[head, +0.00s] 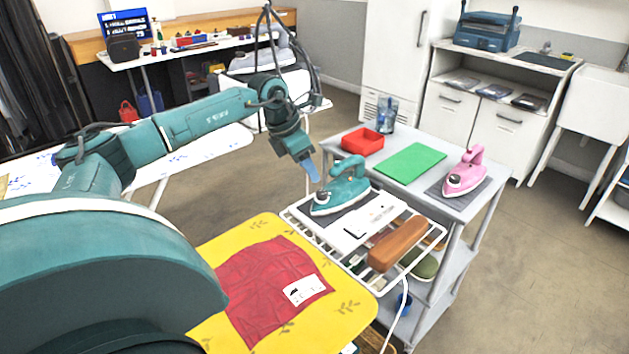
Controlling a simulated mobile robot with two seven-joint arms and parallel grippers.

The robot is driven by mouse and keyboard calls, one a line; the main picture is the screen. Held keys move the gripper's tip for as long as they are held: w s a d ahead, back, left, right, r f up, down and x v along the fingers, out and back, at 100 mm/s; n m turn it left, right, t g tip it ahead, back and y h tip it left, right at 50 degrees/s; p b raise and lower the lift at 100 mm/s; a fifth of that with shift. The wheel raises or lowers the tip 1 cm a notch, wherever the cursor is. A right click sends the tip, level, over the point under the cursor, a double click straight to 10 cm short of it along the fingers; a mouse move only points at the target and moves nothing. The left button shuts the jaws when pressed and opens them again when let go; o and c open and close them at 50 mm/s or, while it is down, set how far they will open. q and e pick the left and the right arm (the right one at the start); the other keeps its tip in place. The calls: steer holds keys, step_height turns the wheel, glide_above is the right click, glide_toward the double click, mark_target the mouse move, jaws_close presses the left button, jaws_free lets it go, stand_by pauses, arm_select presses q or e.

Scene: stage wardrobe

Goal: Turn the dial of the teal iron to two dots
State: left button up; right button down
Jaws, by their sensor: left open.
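The teal iron (341,190) stands on a dark pad on the white wire rack at the near end of the grey cart. Its handle is up, and a small round dark-and-white dial (322,196) shows at its left side. The dial's setting is too small to read. My left gripper (313,176) hangs just left of and above the iron, pointing down, with its blue fingertips apart from it. It is open and holds nothing that I can see. My right gripper is not in view.
A pink iron (465,172), a green mat (410,162) and a red tray (362,141) are on the cart. A brown wooden block (397,243) and a white card lie on the rack (356,264). The yellow ironing board (230,245) with a red cloth (262,285) stands in front.

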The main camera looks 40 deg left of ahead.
arm_select(q)
steer(key=v, duration=0.5)
steer(key=shift+r, duration=0.2)
steer(key=shift+s+f, duration=0.1)
